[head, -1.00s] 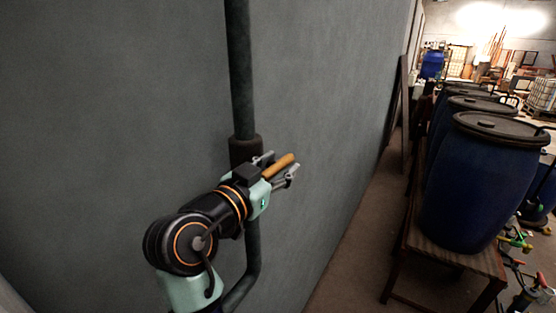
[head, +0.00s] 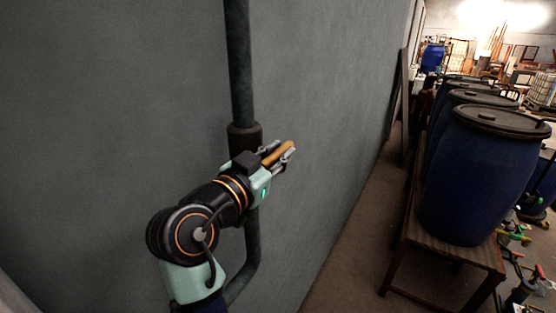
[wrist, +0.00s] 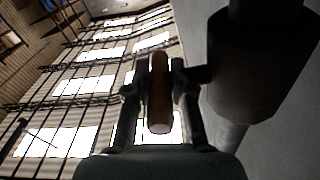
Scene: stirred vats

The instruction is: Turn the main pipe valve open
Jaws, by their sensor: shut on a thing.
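The main pipe (head: 240,60) runs down the grey wall, with a thicker dark valve body (head: 244,138) around it. An orange-brown valve handle (head: 279,153) sticks out to the right of the valve body. My gripper (head: 285,158) is shut on the handle, with a finger on either side of it. In the wrist view the handle (wrist: 159,95) lies between the two fingers, and the dark valve body (wrist: 255,70) is at the right. My gripper and arm hide part of the valve body and the pipe behind it.
Blue barrels (head: 480,180) with dark lids stand on a wooden bench (head: 440,255) at the right. Smaller taps (head: 513,235) show at the lower right. A strip of floor (head: 350,240) between wall and bench is clear.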

